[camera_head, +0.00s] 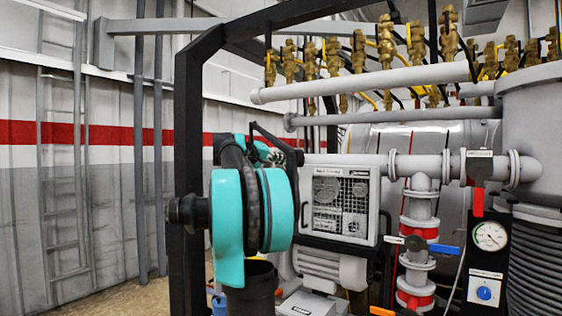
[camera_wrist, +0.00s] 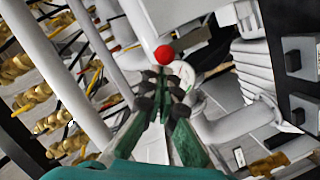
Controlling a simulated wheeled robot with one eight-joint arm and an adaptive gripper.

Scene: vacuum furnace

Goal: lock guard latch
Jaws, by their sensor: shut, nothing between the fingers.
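In the wrist view, my gripper (camera_wrist: 166,80) has its dark fingertips close together, with green fingers behind them. A round red knob (camera_wrist: 164,55) shows just beyond the fingertips; I cannot tell whether they touch. The knob may belong to the guard latch, but its lever is not clear. In the head view, a grey framed mesh guard (camera_head: 341,203) stands upright right of my teal arm. I cannot make out its latch there, and my arm hides much of the area left of the guard.
A black frame post (camera_head: 188,130) stands left of my arm. Grey pipes (camera_head: 365,82) and brass valves (camera_head: 386,45) run above the guard. A red valve handle (camera_head: 478,202), a blue handle (camera_head: 447,249) and a pressure gauge (camera_head: 489,236) are on the right.

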